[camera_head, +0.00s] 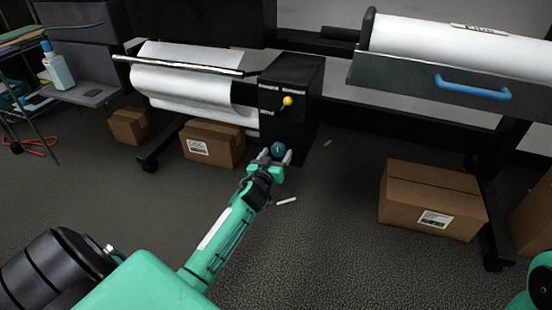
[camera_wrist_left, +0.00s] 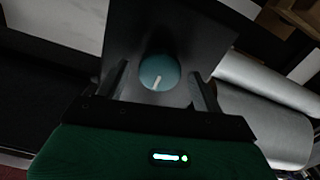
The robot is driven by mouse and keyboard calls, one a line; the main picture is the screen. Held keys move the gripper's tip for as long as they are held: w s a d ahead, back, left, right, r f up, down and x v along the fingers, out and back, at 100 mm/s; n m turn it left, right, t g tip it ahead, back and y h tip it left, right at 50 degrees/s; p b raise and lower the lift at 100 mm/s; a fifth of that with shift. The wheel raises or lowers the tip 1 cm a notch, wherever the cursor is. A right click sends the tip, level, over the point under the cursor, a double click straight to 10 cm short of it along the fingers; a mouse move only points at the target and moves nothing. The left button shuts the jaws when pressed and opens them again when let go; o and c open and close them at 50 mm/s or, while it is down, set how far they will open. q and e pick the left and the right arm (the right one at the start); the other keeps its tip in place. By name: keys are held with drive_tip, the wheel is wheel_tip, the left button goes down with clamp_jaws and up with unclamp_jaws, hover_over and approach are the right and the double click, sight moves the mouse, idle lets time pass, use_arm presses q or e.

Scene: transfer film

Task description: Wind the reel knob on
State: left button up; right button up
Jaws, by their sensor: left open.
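The round teal knob (camera_head: 278,149) sits low on the front of the black box (camera_head: 292,84) at the right end of the left film roll. In the left wrist view the knob (camera_wrist_left: 160,70) shows a white pointer line towards its lower edge. My left gripper (camera_head: 277,158) is open, with its fingers on either side of the knob. In the left wrist view the gripper (camera_wrist_left: 160,78) has the knob between its fingertips, and gaps show at both sides. My right gripper is out of view.
A blue handle (camera_head: 472,88) is on the right machine. Cardboard boxes (camera_head: 432,190) stand on the floor.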

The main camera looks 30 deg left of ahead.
use_arm(q)
drive_tip(key=shift+w, duration=0.2)
drive_tip(key=c, duration=1)
